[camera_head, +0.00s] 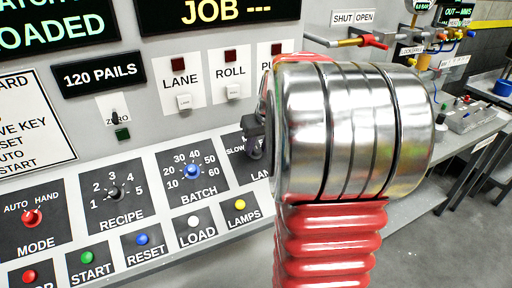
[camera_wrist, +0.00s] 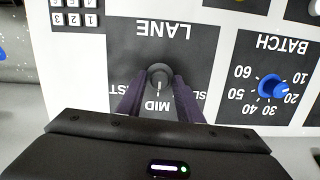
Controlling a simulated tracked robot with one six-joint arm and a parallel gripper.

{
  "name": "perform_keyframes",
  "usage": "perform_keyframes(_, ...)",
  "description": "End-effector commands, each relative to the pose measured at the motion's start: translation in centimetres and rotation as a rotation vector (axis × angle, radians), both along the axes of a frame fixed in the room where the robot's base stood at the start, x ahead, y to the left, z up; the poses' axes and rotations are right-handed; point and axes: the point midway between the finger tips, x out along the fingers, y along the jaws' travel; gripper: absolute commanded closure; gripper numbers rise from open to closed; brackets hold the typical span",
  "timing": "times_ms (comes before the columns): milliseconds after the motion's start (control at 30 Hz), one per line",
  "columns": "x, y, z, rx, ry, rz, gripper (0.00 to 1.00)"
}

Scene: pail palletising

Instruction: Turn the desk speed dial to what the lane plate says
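The desk speed dial (camera_wrist: 159,72) is a dark round knob on the black LANE panel (camera_wrist: 193,45), seen upside down in the wrist view. Its white pointer line is toward MID. The two other speed labels are partly covered by my fingers. My gripper (camera_wrist: 160,80) has one dark finger on each side of the knob, with no clear gap, and looks shut on it. In the head view my gripper (camera_head: 255,138) is at the LANE panel, and my arm hides the knob. I see no plate giving a lane speed in either view.
The blue BATCH dial (camera_head: 192,171) sits close beside the LANE panel, with the RECIPE dial (camera_head: 115,193) further left. The white LOAD button (camera_head: 193,222) and yellow LAMPS button (camera_head: 240,205) are below. A LANE switch (camera_head: 184,102) is on the wall panel above.

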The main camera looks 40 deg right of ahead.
Motion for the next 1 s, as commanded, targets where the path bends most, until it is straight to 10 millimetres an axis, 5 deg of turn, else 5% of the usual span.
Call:
perform_keyframes(433, 0.03, 0.04, 0.03, 0.0, 0.0, 0.001, 0.99)
perform_keyframes(1000, 0.25, 0.46, 0.0, -0.06, 0.018, 0.12, 0.99)
